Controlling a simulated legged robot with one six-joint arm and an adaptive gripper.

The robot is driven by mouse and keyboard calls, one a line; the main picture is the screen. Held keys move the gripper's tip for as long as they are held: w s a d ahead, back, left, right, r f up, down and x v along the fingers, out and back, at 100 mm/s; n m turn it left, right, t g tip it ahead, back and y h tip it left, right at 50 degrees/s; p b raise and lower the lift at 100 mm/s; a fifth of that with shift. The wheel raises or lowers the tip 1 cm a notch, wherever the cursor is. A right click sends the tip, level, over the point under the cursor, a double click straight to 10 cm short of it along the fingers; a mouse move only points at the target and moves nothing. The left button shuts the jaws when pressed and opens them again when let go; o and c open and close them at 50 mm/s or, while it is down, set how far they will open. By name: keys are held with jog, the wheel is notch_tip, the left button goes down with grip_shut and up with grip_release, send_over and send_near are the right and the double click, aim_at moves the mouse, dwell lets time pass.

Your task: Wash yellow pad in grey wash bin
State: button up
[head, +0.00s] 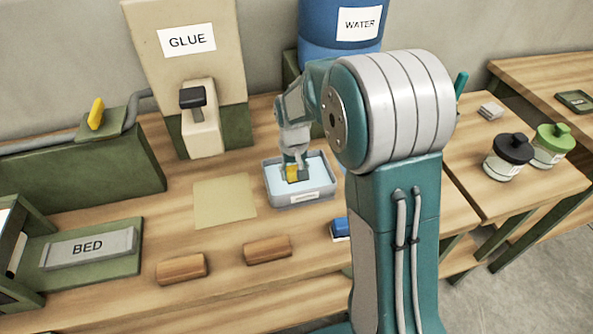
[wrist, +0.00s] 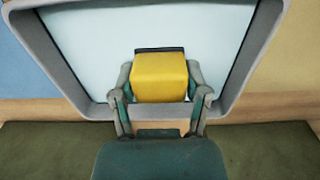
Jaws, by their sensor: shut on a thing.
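The yellow pad (head: 292,173) is in my gripper (head: 295,176), over the grey wash bin (head: 305,200) on the wooden bench. In the wrist view the yellow pad (wrist: 160,76) sits between the two fingers of my gripper (wrist: 163,90), which are shut on it. A dark edge shows at the pad's far side. The grey rim of the wash bin (wrist: 70,78) surrounds a pale, flat interior behind the pad. I cannot tell whether the pad touches that pale surface.
Two wooden blocks (head: 181,268) (head: 267,249) and a tan sheet (head: 224,201) lie to the left. The glue dispenser (head: 203,130) and blue water barrel (head: 335,25) stand behind.

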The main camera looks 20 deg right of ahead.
jog(key=shift+a, duration=0.15)
jog(key=shift+d, duration=0.65)
jog(key=shift+a, duration=0.15)
jog(key=shift+a, duration=0.5)
jog(key=shift+d, duration=0.15)
jog(key=shift+d, duration=0.45)
jog(key=shift+a, duration=0.15)
jog(key=shift+a, duration=0.45)
